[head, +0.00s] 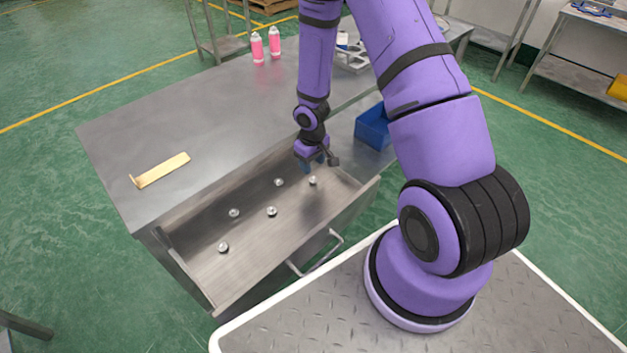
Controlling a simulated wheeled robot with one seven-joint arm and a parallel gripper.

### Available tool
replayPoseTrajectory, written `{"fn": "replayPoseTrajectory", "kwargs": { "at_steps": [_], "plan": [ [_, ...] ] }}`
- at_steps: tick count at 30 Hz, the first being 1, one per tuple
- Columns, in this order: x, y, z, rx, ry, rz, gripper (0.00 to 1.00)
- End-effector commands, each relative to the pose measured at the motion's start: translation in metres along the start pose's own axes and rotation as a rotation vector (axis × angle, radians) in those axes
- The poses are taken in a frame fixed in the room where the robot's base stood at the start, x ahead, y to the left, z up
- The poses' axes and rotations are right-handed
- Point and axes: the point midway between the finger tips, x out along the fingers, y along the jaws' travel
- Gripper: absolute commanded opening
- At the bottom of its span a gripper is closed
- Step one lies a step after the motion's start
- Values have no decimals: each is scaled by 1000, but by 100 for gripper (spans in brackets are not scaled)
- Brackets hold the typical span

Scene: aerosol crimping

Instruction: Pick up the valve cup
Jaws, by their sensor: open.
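Several small silver valve cups lie spread over the floor of an open metal drawer (250,255) in the head view. One valve cup (312,180) is at the drawer's right end, just below my gripper. Others are a valve cup (279,182) near the back wall, a valve cup (271,211) in the middle, a valve cup (234,213) to the left and a valve cup (223,247) at the left front. My gripper (312,166) is open and points down over the right end of the drawer. Its fingertips are small and partly dark, and nothing shows between them.
A brass-coloured strip (162,170) lies on the metal table (200,120). Two pink cans (257,47) stand at the table's back. A blue bin (373,128) is right of my gripper.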

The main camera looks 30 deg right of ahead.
Motion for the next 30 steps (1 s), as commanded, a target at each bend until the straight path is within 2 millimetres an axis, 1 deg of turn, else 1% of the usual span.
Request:
{"fn": "replayPoseTrajectory", "kwargs": {
  "at_steps": [1,3,8,18,22,29,30],
  "plan": [
    [5,0,0,0,-1,0,50],
    [10,0,0,0,-1,0,50],
    [17,0,1,0,-1,1,50],
    [56,1,5,0,-2,0,50],
    [63,1,4,-1,0,1,50],
    [64,1,4,0,0,1,50],
    [64,1,4,0,0,1,45]
  ]
}}
